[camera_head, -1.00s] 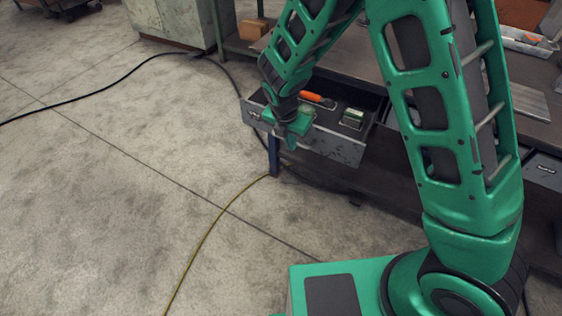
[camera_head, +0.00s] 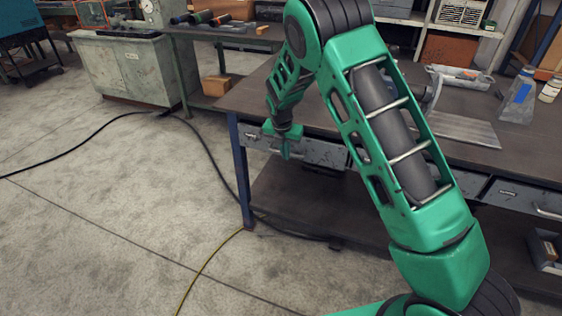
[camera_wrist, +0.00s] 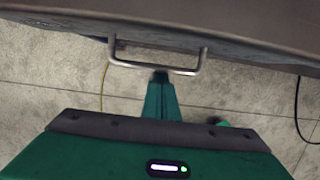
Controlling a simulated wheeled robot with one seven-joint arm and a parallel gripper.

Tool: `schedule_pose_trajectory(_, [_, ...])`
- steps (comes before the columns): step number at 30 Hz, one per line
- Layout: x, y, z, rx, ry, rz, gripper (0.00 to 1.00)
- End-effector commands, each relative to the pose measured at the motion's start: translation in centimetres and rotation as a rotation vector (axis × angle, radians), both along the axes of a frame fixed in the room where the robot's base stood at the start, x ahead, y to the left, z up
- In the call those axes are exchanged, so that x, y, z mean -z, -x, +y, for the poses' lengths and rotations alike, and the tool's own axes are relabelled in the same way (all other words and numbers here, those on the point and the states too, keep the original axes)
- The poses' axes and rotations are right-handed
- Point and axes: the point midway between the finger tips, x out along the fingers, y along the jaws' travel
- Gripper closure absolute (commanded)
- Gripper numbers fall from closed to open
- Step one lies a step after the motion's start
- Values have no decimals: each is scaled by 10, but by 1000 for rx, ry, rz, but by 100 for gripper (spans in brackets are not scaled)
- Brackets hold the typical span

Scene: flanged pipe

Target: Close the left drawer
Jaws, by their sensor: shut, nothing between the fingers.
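The left drawer (camera_head: 324,153) sits under the left end of the workbench top in the head view. Its grey front is about in line with the bench edge, and its inside is hidden. My gripper (camera_head: 285,152) is shut and empty in front of the drawer face. In the wrist view, my gripper (camera_wrist: 160,78) points at the drawer's metal handle (camera_wrist: 155,67), with its tip at or just below the handle bar. I cannot tell whether they touch.
The workbench top (camera_head: 300,105) spans the right half. Another closed drawer (camera_head: 515,195) is at the right, above an open bin (camera_head: 545,248) on the lower shelf. A bottle (camera_head: 518,95) stands on the bench. Cables cross the open floor at left.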

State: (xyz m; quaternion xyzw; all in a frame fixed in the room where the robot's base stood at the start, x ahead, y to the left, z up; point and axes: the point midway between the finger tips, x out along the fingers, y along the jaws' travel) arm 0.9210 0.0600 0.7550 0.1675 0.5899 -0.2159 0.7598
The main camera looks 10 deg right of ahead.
Motion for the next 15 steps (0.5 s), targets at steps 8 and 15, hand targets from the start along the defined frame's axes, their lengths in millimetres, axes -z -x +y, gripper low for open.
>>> schedule_pose_trajectory(8, [0, -12, -12, 1, 1, 0, 100])
schedule_pose_trajectory(15, [-1, -15, -20, 9, 2, -4, 100])
